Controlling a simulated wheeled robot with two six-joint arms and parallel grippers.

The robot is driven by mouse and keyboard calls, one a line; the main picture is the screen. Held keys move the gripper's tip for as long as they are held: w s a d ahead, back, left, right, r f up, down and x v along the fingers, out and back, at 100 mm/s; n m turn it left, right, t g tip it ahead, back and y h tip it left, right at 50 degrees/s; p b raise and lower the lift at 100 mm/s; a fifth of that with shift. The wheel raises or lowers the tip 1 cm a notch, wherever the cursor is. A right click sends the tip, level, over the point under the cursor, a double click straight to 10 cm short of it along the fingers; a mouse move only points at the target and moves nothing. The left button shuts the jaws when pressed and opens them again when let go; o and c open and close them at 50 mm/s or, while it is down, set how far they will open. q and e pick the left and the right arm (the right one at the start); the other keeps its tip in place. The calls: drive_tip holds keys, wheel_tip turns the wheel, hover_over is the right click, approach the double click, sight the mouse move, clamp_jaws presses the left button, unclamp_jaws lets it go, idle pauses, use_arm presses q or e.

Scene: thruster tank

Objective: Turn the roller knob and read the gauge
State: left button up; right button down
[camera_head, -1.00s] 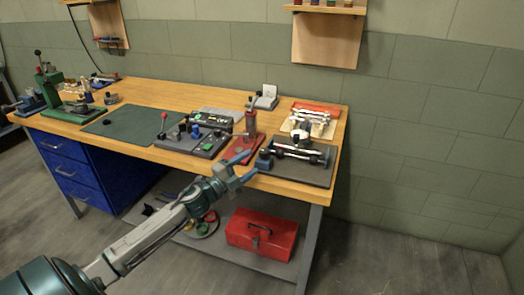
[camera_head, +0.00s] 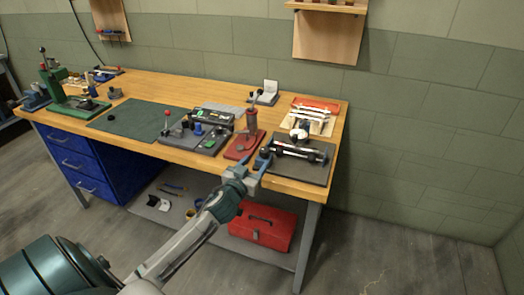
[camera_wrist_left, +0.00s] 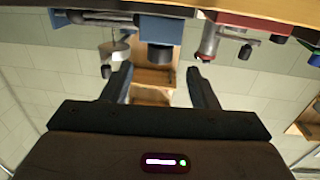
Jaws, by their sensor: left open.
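The roller device (camera_head: 298,151) lies on a dark grey base (camera_head: 315,172) at the right end of the bench. A blue block with a dark round knob stands at its left end; the gripper partly covers it in the head view. In the left wrist view the blue block (camera_wrist_left: 160,28) and black knob (camera_wrist_left: 160,53) show ahead, between the fingers in the picture. A small round white part (camera_head: 299,134), perhaps the gauge, stands behind the rollers; I cannot read it. My left gripper (camera_head: 255,167) is open and empty at the bench's front edge, apart from the knob. My right gripper is not in view.
A red-based press (camera_head: 243,146) stands close left of the rollers. Further left are a grey device with a red-tipped lever (camera_head: 186,135) and a green mat (camera_head: 138,118). A red toolbox (camera_head: 262,228) sits on the lower shelf.

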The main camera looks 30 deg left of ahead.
sight(262, 154)
use_arm(q)
drive_tip(key=w, duration=0.2)
drive_tip(key=w+p, duration=0.1)
drive_tip(key=w, duration=0.1)
drive_tip(key=w+p, duration=0.1)
drive_tip(key=w, duration=0.1)
drive_tip(key=shift+a, duration=0.4)
drive_tip(key=c, duration=1)
